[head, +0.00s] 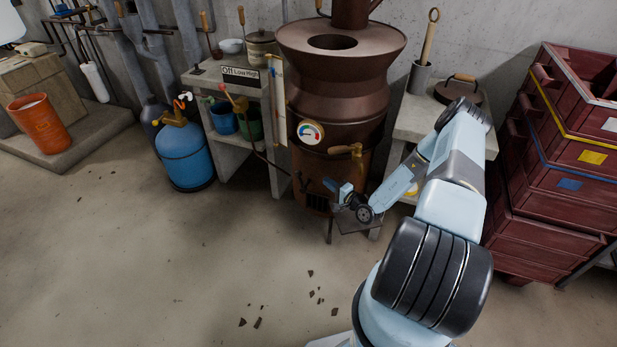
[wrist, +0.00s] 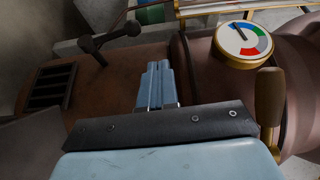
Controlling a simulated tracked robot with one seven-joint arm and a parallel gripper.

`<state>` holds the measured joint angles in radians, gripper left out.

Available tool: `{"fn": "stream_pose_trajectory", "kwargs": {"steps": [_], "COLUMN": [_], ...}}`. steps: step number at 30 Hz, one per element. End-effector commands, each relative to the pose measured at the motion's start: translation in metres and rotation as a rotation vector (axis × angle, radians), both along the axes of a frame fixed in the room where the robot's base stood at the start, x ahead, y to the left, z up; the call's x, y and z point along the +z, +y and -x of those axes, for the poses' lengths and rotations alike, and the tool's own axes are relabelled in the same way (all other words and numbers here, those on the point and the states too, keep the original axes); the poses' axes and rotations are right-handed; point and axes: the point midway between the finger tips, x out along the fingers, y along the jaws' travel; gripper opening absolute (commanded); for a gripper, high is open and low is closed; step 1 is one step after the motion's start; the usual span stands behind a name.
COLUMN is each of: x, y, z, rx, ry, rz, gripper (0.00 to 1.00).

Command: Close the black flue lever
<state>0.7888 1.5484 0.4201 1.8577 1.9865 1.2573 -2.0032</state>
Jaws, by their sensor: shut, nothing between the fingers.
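The black flue lever (wrist: 110,38) is a dark T-shaped handle low on the brown furnace (wrist: 110,75), in the upper left of the wrist view, near a dark grate (wrist: 50,87). In the head view a small dark handle (head: 302,182) on the furnace's lower left looks like the same lever. My gripper (wrist: 158,68) is shut and empty, with its pale blue fingers together in front of the furnace. In the wrist view the fingertips are apart from the lever, below and right of it. In the head view my gripper (head: 330,186) is just right of the lever.
A round gauge (head: 311,133) and a wooden-handled lever (head: 345,150) are above my gripper. An "Off Low High" sign (head: 240,73) is on the left bench. A blue gas bottle (head: 184,153) stands left; red crates (head: 555,165) are stacked right. The front floor is mostly clear.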

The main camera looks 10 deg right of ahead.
Motion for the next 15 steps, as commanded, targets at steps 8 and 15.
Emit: {"fn": "stream_pose_trajectory", "kwargs": {"steps": [8, 15], "x": [-0.046, -0.051], "y": [-0.010, -0.009], "z": [0.011, -0.003], "rx": [-0.132, -0.148], "ry": [0.032, 0.034], "rz": [-0.001, 0.000], "gripper": [0.00, 0.00]}}
